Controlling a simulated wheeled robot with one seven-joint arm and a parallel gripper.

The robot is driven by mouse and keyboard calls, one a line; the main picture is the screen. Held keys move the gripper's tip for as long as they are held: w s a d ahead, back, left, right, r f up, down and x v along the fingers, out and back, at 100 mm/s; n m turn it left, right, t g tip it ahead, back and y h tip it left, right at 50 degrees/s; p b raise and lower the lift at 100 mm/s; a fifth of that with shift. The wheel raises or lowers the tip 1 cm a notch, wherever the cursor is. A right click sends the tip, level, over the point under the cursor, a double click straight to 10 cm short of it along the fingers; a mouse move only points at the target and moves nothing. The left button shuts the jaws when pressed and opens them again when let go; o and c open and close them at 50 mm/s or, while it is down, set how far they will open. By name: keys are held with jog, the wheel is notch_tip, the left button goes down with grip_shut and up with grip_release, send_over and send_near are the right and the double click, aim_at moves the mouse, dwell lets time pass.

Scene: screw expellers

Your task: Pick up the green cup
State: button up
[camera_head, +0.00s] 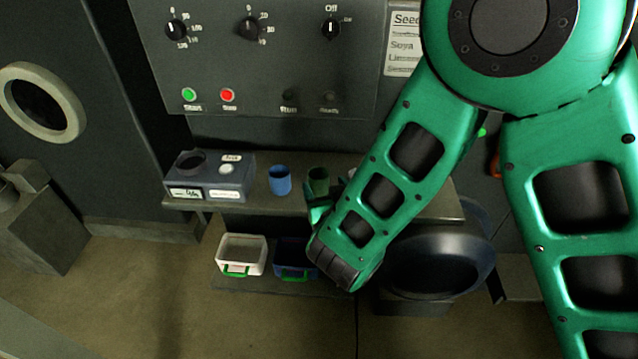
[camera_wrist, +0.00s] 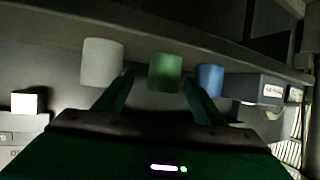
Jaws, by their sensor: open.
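The green cup (camera_head: 318,181) stands on the shelf in the head view, just right of the blue cup (camera_head: 280,180). My gripper (camera_head: 318,208) is in front of it, and my arm covers part of the area to its right. In the wrist view the green cup (camera_wrist: 165,72) is between and beyond my two open fingers (camera_wrist: 160,88). The blue cup (camera_wrist: 209,79) is close on its right and a white cup (camera_wrist: 102,62) on its left. The fingers hold nothing; I cannot tell whether they touch the cup.
A grey box (camera_head: 211,178) with labels sits at the shelf's left end. Below are a white bin (camera_head: 241,254) and a dark blue bin (camera_head: 291,262) with green handles. A control panel (camera_head: 262,60) rises behind the shelf. A large dark round vessel (camera_head: 432,268) is at lower right.

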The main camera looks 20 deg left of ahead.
aim_at(321, 185)
jog(key=x, duration=0.5)
jog(key=shift+s+a, duration=0.25)
jog(key=c, duration=1.1)
